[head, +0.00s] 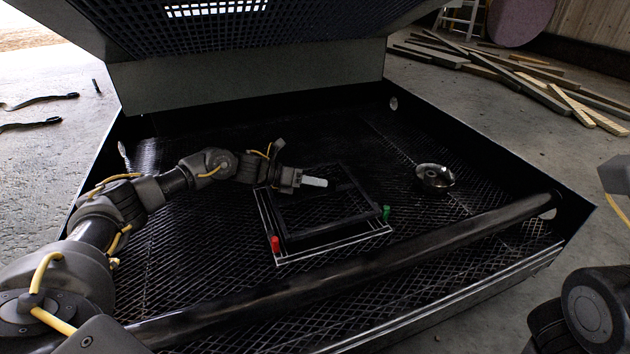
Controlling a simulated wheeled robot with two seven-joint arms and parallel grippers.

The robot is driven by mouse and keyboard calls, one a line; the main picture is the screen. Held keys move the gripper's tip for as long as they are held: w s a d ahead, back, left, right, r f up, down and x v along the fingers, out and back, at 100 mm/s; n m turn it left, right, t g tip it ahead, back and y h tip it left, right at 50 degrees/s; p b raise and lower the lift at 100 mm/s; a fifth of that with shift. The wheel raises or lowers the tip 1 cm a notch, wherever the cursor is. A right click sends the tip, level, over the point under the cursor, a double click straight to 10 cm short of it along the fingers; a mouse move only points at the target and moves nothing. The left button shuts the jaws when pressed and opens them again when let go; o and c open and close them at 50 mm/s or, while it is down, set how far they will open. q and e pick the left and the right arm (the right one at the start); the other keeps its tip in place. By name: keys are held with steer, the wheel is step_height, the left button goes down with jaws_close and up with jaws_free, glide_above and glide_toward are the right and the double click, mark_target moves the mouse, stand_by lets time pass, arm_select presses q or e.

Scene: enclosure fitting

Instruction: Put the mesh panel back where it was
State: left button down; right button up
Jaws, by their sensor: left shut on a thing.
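The mesh panel, a dark square frame (335,227), is inside the black enclosure, over a white square outline (345,244) on the mesh floor. It sits slightly off the outline, toward the back, and looks a little raised at the front; I cannot tell whether it touches the floor. A red peg (275,244) stands at the outline's front left corner and a green peg (386,213) at its right corner. My left gripper (313,181) is shut on the panel's far left edge. My right gripper is out of view.
A thick black bar (400,262) crosses the enclosure's front. The raised lid (250,78) hangs over the back. Planks (540,85) lie outside at the back right.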

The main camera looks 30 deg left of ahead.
mark_target(315, 193)
arm_select(q)
steer(key=shift+f+b, duration=1.4)
steer(key=shift+f, duration=0.65)
steer(key=shift+f+b, duration=0.3)
steer(key=shift+f, duration=0.2)
steer(key=c, duration=1.4)
jaws_free()
steer(key=shift+o, duration=0.2)
steer(key=shift+f, duration=0.2)
steer(key=p+v, duration=0.5)
steer(key=v, duration=0.5)
steer(key=shift+w+r, duration=0.1)
steer(key=shift+r, duration=0.05)
steer(key=shift+s+a+r, duration=0.1)
steer(key=shift+s+a, duration=0.15)
steer(key=shift+a, duration=0.1)
